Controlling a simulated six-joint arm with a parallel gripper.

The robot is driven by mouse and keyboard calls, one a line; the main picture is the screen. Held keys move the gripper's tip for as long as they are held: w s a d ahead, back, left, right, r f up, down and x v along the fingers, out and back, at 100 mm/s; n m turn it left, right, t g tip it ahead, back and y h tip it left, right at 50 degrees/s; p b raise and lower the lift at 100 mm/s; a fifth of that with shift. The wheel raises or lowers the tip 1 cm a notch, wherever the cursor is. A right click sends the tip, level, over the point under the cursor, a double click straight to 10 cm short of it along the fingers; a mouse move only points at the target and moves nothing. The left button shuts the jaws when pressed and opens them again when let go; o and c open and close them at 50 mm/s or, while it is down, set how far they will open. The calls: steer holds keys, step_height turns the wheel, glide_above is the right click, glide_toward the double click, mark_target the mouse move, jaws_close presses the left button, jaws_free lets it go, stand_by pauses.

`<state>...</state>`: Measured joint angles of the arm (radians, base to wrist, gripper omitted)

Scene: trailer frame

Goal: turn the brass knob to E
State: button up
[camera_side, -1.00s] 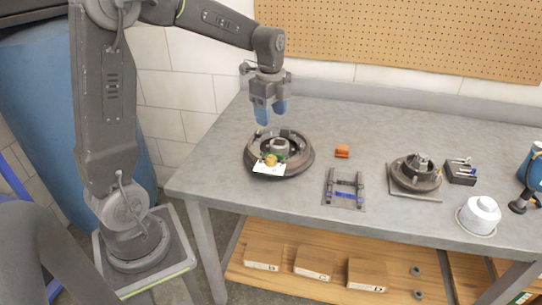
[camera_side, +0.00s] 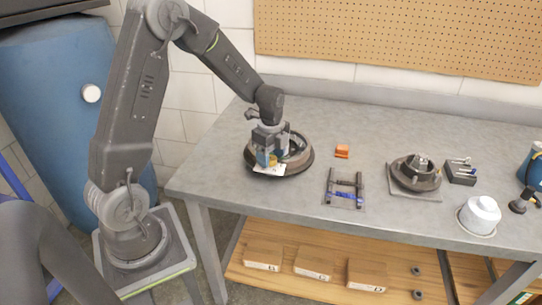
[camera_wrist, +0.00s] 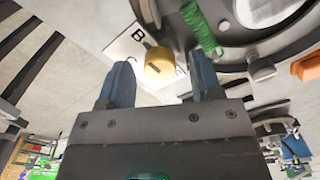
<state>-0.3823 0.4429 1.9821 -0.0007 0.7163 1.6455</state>
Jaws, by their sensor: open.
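The brass knob (camera_wrist: 159,63) shows in the wrist view as a yellow disc with a dark pointer bar across it. It sits on a white lettered card (camera_wrist: 128,47), where a B is readable near the knob and other letters are partly hidden. My gripper (camera_wrist: 160,85) is open, with one blue finger on each side of the knob and a visible gap to both. In the side view my gripper (camera_side: 268,160) is lowered over the front of the round dark housing (camera_side: 303,163), and it mostly hides the knob there. The white card (camera_side: 268,171) shows just below the fingers.
A green coil (camera_wrist: 198,27) stands close to the knob. On the bench are an orange block (camera_side: 342,152), a small rack (camera_side: 345,188), a second round assembly (camera_side: 415,174) and a white lidded pot (camera_side: 480,214). The bench left of the housing is clear.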

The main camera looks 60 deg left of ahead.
steer(key=shift+f, duration=0.2)
steer(key=c, duration=0.9)
